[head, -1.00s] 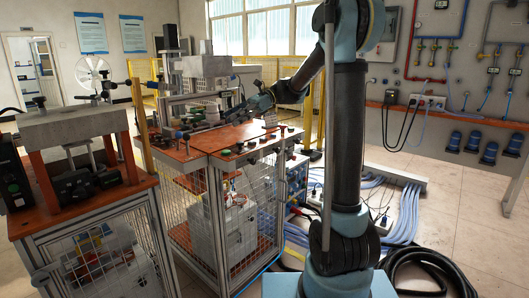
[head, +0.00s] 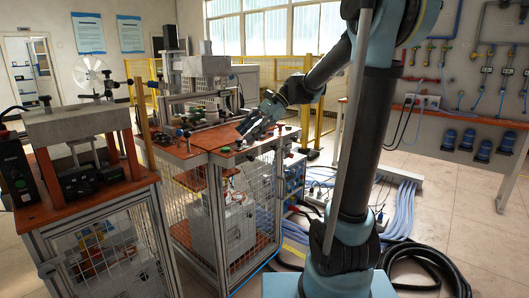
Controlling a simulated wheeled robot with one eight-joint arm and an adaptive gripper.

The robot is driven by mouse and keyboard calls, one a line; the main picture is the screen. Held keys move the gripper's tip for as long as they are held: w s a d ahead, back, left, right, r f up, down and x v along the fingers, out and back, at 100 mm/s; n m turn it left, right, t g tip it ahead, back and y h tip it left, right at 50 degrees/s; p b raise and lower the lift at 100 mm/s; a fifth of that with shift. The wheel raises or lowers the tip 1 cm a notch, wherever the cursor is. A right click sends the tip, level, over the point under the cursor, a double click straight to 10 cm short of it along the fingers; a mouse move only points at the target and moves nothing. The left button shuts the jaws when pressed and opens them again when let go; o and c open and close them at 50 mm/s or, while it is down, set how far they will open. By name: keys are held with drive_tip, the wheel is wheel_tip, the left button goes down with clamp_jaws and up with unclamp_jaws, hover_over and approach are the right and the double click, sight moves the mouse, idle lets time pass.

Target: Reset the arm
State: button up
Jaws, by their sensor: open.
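My gripper (head: 254,127) is above the right front part of the induction heater bench (head: 207,137), with its fingers pointing down and to the left. It looks empty, and its fingers are apart. My arm rises from the base at the lower right, bends at the top and reaches left to the bench. Small knobs and buttons sit along the bench's front edge, just below and beside the gripper. Whether the fingertips touch the bench top cannot be told from this view.
A second bench (head: 83,196) with a grey block on posts stands at the left front. Yellow fence posts (head: 319,122) stand behind. Blue hoses (head: 402,212) and a black hose lie on the floor at the right. Open floor shows at the far right.

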drive_tip(key=s+d+f+n+t+h, duration=0.5)
drive_tip(key=s+d+f+n+h, duration=0.4)
drive_tip(key=s+d+f, duration=1.2)
drive_tip(key=d+f+n, duration=0.1)
drive_tip(key=d, duration=0.2)
drive_tip(key=shift+s+d+t+h, duration=0.2)
drive_tip(key=shift+d+t+h, duration=0.1)
drive_tip(key=shift+d+t, duration=0.1)
drive_tip(key=shift+w+f, duration=0.15)
drive_tip(key=shift+w, duration=0.35)
